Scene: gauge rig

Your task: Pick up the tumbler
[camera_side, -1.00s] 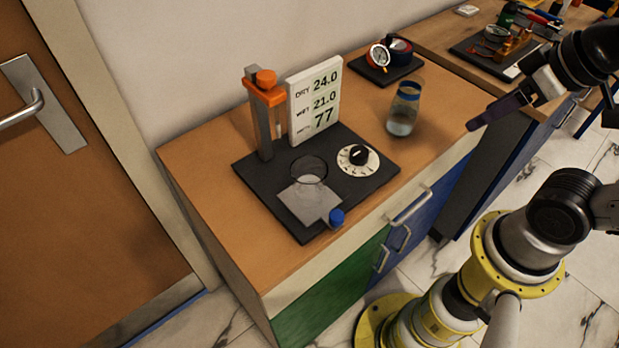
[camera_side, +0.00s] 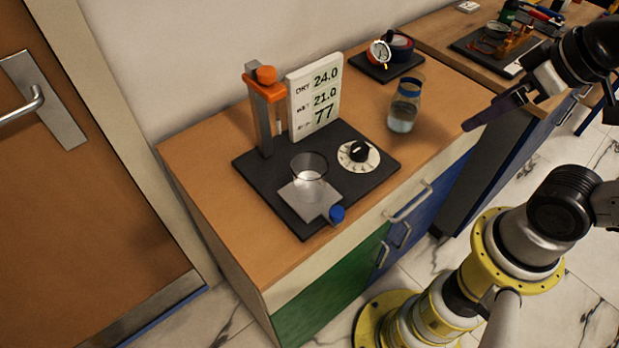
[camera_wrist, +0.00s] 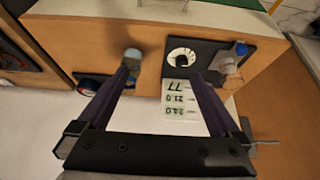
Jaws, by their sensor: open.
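The tumbler (camera_side: 309,172), a clear empty-looking glass, stands upright on the pale square plate of the dark rig base. In the wrist view the tumbler (camera_wrist: 228,67) is small and faint, at the upper right beyond my right finger. My gripper (camera_side: 490,110) is in the air to the right of the bench top, well apart from the tumbler. In the wrist view my gripper (camera_wrist: 160,77) has its two dark fingers spread wide with nothing between them touching.
The rig base (camera_side: 265,185) carries an orange-clamped post (camera_side: 265,110), a readout board (camera_side: 315,97), a dial (camera_side: 358,157) and a blue knob (camera_side: 337,214). A blue-rimmed glass jar (camera_side: 404,108) with liquid stands between my gripper and the rig. An orange-rimmed gauge (camera_side: 379,53) is behind.

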